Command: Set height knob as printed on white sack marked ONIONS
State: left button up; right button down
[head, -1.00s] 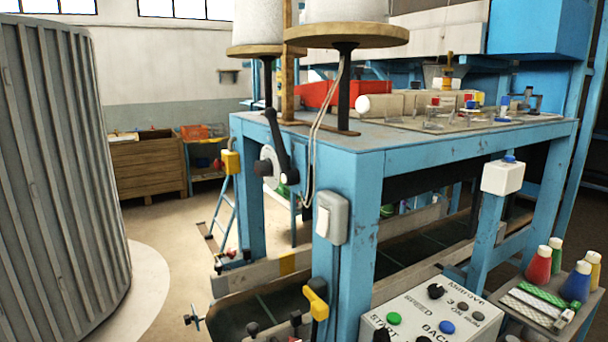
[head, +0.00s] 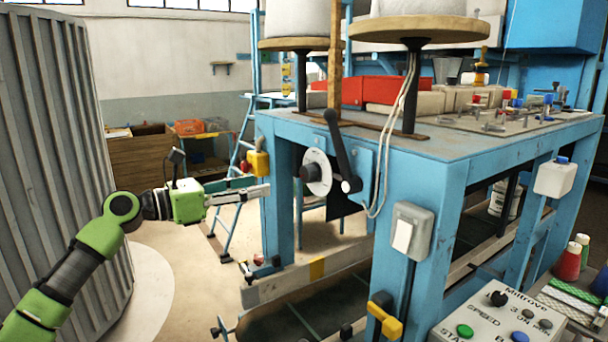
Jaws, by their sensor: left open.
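A black round knob (head: 309,173) sits on a white dial disc (head: 322,184) on the end of the blue machine frame. A black crank (head: 340,145) slants beside it. Whether the knob or the crank sets the height cannot be read, and the dial marks are too small. My left gripper (head: 259,190) is open and empty, pointing right, left of the dial and apart from it in the picture. No sack with a readable ONIONS print shows. A small white item with dark print (head: 503,199) is partly hidden behind the machine frame. My right gripper is not in view.
A yellow box (head: 258,163) sits on the machine's left post near my gripper. A grey switch box (head: 411,230) and a yellow handle (head: 384,316) are on the near post. A control panel (head: 500,318) stands at lower right. A ribbed grey cylinder (head: 45,120) stands left.

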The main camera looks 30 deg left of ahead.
pick_arm(q)
jog(key=p, duration=0.2)
send_near(304, 175)
jog(key=p+x, duration=0.1)
jog(key=x, duration=0.2)
jog(key=p+x, duration=0.2)
jog(key=x, duration=0.2)
jog(key=shift+w+r, duration=0.25)
jog(key=shift+w, duration=0.05)
jog(key=shift+w+d+f+p, duration=0.2)
jog(key=shift+w+p, duration=0.1)
jog(key=shift+w, duration=0.15)
jog(key=shift+w+d+f+p, duration=0.1)
jog(key=shift+w+d+p, duration=0.15)
jog(key=shift+w, duration=0.15)
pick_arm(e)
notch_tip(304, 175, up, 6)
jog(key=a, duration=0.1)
pick_arm(q)
jog(key=shift+c, duration=0.3)
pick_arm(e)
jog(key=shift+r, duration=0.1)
pick_arm(q)
jog(key=c, duration=1)
jog(key=shift+c, duration=0.2)
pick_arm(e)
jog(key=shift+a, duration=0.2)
